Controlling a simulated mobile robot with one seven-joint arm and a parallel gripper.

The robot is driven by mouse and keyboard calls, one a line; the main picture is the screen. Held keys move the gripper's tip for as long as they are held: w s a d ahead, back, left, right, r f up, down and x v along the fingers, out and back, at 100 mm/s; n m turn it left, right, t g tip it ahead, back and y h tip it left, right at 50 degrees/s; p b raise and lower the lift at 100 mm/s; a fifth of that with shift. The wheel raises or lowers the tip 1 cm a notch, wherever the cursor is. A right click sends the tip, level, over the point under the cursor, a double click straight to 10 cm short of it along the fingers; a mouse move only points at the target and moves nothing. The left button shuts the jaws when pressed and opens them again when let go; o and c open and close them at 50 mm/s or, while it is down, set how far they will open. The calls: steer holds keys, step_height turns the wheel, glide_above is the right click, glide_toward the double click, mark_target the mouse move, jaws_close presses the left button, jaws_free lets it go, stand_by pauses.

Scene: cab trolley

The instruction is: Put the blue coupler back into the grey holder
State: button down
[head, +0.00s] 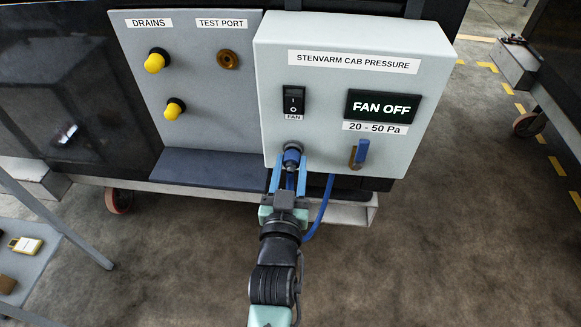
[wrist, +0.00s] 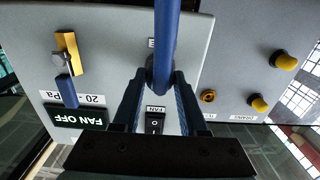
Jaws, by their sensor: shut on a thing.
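The blue coupler (head: 292,154) is at the lower left of the grey cab pressure box, below the fan switch. My gripper (head: 290,164) is shut on it, with one blue finger on each side. In the wrist view my gripper (wrist: 160,77) reaches toward the box face, and the blue hose (wrist: 167,35) crosses in front of the coupler. In the head view the hose (head: 325,205) hangs below the box. A dark round part shows around the coupler's far end. I cannot make out the grey holder clearly, nor whether the coupler sits in it.
The box (head: 425,52) carries a fan switch (head: 293,101), a display (head: 382,107) reading FAN OFF and a brass valve with a blue lever (head: 361,151). The left panel has two yellow drain knobs (head: 155,62) and a brass test port (head: 228,60). Open floor lies at right.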

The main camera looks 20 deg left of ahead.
steer(key=shift+w+a, duration=0.1)
steer(key=shift+w, duration=0.2)
steer(key=shift+c, duration=1.8)
jaws_free()
steer(key=shift+s, duration=0.1)
steer(key=p+v, duration=0.1)
steer(key=v, duration=1.1)
steer(key=shift+s, duration=0.4)
steer(key=shift+r, duration=0.1)
steer(key=o, duration=0.4)
steer(key=shift+c, duration=0.2)
steer(key=p+v, duration=0.1)
steer(key=v, duration=0.8)
steer(key=shift+p, duration=0.3)
